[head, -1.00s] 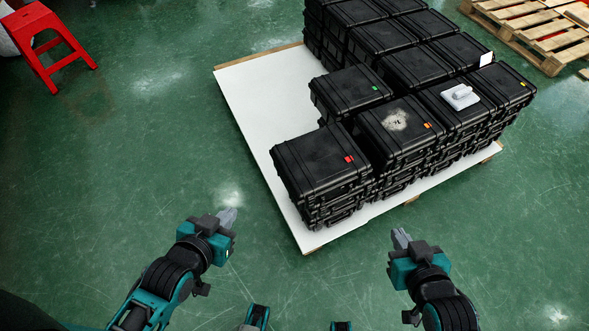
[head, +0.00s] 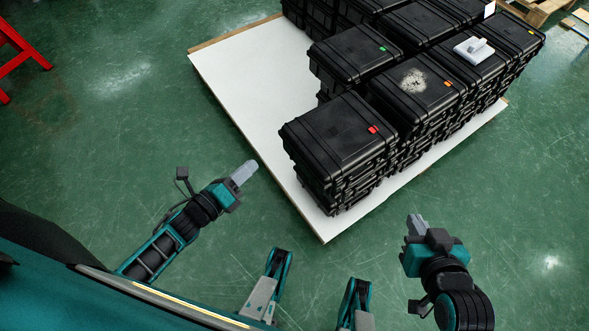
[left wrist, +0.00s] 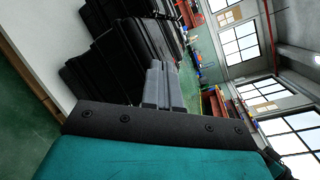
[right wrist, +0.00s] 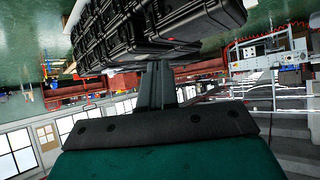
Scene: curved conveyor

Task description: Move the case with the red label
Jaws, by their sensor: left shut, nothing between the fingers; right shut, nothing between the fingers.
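The black case with the red label (head: 338,136) tops the nearest stack, at the near corner of the white board (head: 240,88). Its small red label (head: 373,130) faces up near the right edge. My left gripper (head: 244,172) is shut and empty, over the floor to the left of this stack and apart from it. My right gripper (head: 415,224) is shut and empty, over the floor in front and to the right of the stack. Black cases also show ahead of the left fingers (left wrist: 158,88) in the left wrist view and ahead of the right fingers (right wrist: 156,88) in the right wrist view.
Neighbouring stacks carry a green label (head: 382,48), an orange label (head: 447,84) and a yellow label (head: 531,31). A white object (head: 474,48) lies on one case. A red stool (head: 18,50) stands at the upper left. Green floor lies open around the board's near sides.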

